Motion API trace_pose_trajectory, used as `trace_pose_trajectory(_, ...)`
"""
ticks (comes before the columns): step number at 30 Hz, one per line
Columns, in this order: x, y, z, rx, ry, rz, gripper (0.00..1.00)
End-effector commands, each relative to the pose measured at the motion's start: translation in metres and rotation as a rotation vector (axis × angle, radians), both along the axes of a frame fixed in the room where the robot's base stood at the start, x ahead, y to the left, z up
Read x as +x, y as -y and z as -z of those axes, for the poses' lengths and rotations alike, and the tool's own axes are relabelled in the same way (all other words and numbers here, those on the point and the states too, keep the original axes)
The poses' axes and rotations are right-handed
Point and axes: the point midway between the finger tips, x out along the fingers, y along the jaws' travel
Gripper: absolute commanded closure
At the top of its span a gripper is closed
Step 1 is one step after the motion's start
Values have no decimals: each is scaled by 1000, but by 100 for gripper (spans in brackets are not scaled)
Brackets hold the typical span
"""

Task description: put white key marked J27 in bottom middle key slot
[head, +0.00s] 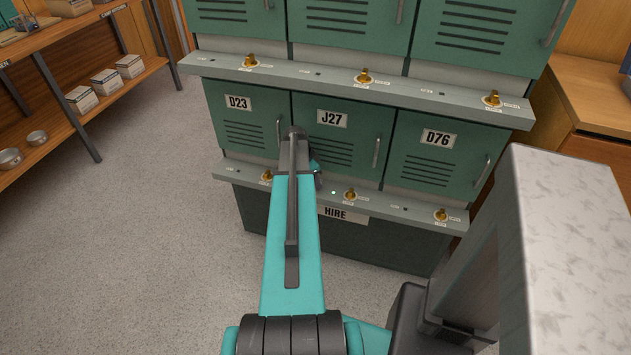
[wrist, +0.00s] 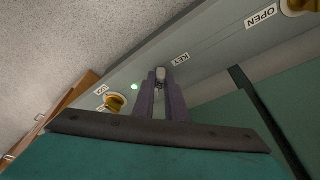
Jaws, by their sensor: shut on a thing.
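The middle locker marked J27 (head: 340,135) is in the bottom row, with a brass knob (head: 350,194) on the grey rail (head: 400,205) below it. In the wrist view my gripper (wrist: 160,82) is shut on a small pale thing, the white key (wrist: 160,72), right at the rail beside the "KEY" label (wrist: 180,59). The fingers hide most of the key. The slot is hidden, and I cannot tell how deep the key sits in it. A small green light (wrist: 134,87) glows beside the fingers. In the head view my arm covers the gripper and key.
Lockers D23 (head: 238,125) and D76 (head: 438,158) flank J27, each with a projecting handle and a brass knob below. An upper rail (head: 320,82) juts out above. Wooden shelves (head: 100,110) stand at the left. The floor at left is clear.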

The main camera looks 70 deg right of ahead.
Motion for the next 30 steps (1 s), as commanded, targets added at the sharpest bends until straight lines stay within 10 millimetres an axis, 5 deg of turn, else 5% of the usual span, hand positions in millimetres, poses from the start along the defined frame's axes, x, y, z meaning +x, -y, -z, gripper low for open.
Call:
trace_pose_trajectory(11,0,0,2,0,0,0,100)
trace_pose_trajectory(12,0,0,2,0,0,0,85)
trace_pose_trajectory(16,0,0,2,0,0,0,66)
trace_pose_trajectory(30,1,-1,-4,-1,0,0,66)
